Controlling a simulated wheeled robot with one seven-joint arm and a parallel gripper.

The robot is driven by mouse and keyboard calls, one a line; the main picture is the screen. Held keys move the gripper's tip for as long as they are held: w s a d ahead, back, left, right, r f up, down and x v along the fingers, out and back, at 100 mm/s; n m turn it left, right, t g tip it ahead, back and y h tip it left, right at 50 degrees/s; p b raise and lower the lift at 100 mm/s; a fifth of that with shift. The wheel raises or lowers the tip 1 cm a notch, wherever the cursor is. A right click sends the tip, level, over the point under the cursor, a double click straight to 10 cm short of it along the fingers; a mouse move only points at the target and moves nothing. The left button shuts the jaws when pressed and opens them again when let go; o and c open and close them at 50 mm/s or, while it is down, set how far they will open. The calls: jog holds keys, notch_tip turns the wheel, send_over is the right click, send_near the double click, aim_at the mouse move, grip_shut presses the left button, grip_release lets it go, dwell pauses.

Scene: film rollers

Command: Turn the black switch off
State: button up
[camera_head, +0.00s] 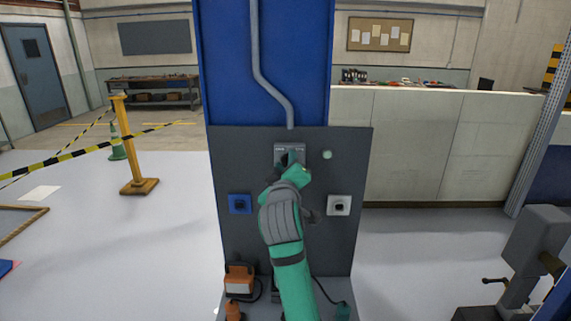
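A grey switch box (290,147) is mounted at the top middle of the dark grey panel (347,240). A small dark part shows at its front, partly hidden by my gripper; I cannot tell its position. My green gripper (291,163) reaches up the panel and overlaps the lower part of this box. Its fingers are too small and covered to tell if they are open, shut or touching the switch. A blue plate with a black switch (240,204) is on the left, and a white plate with a black switch (339,205) is on the right.
A small pale green round light or button (327,155) is right of the box. A dark part (313,216) shows beside my wrist. An orange device (239,280) stands at the panel's lower left. A grey machine (535,245) stands at the far right.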

jog(key=shift+s+a, duration=0.1)
jog(key=shift+a, duration=0.1)
jog(key=s, duration=1)
jog(key=shift+s, duration=0.3)
jog(key=shift+d, duration=0.1)
jog(key=s+f+m, duration=0.2)
jog(key=s+f, duration=0.3)
jog(key=f, duration=0.6)
jog(key=s+a+f+m+g, duration=0.1)
jog(key=s+f+m, duration=0.1)
jog(key=s+f, duration=0.65)
jog(key=s+f+m, duration=0.2)
jog(key=f, duration=1.2)
jog(key=s+f+m+g, duration=0.1)
jog(key=s+f, duration=0.3)
jog(key=s, duration=0.4)
jog(key=s+f+m, duration=0.1)
jog(key=s+f, duration=0.3)
jog(key=s, duration=0.4)
jog(key=s+d+m, duration=0.1)
jog(key=s+d, duration=0.2)
jog(key=s, duration=1.5)
jog(key=shift+d+r+g, duration=0.15)
jog(key=shift+d+g, duration=0.05)
jog(key=shift+g, duration=0.1)
